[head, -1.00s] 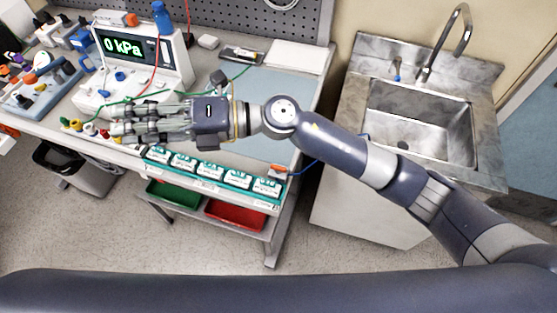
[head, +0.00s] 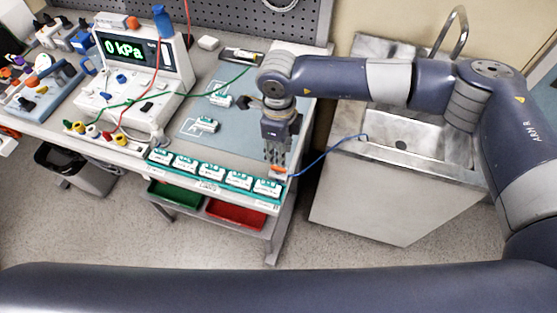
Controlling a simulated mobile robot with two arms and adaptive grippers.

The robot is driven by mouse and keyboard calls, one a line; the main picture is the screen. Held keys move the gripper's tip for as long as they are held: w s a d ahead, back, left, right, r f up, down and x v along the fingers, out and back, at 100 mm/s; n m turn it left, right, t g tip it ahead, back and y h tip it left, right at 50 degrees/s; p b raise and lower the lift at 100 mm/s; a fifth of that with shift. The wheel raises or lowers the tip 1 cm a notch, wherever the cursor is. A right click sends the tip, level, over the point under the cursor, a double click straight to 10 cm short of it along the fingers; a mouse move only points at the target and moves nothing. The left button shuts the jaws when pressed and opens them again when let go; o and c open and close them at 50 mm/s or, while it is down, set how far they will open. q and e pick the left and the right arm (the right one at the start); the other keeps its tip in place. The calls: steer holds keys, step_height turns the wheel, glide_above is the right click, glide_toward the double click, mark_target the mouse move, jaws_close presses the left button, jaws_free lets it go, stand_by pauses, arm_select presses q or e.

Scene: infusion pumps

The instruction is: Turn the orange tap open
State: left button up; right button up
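The orange tap (head: 278,169) is a small piece at the right front corner of the workbench, with a blue tube (head: 325,152) running from it towards the sink. My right gripper (head: 276,157) hangs fingers-down just above and behind the tap. The fingertips cover part of the tap, so I cannot tell whether they touch it. How far apart the fingers are is too small to judge. My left gripper is not in view.
A pressure meter reading 0 kPa (head: 122,47) stands at the bench's back left. White labelled blocks (head: 238,178) line the front edge by the tap, and others lie on the blue mat (head: 225,140). A sink (head: 400,150) is at right.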

mark_target(279, 168)
step_height(279, 168, down, 6)
steer(key=shift+r+p, duration=0.15)
steer(key=shift+p, duration=0.75)
steer(key=shift+f, duration=0.65)
jaws_close()
